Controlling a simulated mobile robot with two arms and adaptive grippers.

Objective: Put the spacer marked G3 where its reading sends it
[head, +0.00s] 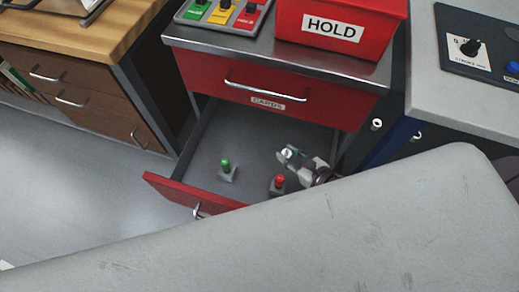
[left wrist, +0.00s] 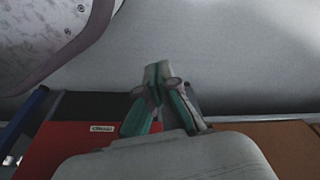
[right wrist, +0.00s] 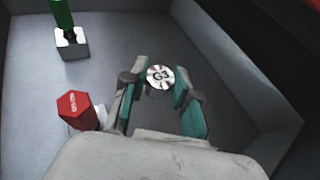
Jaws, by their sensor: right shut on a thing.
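The spacer marked G3 (right wrist: 160,77) is a small round silvery piece, its marked face turned to the right wrist camera. My right gripper (right wrist: 158,84) is shut on it, with a teal-padded finger on each side. In the head view my right gripper (head: 289,154) is over the open lower drawer (head: 168,189), toward its right side, and the spacer (head: 287,153) shows as a pale disc between the fingers. My left gripper (left wrist: 157,80) shows only in the left wrist view, its fingertips together with nothing seen between them.
In the drawer stand a green-topped gauge (head: 226,167) and a red-topped gauge (head: 279,181), the red one close beside my right gripper. Above are a closed red drawer (head: 225,76), a red HOLD bin (head: 338,27) and a tray (head: 222,12) with green, yellow and red sections.

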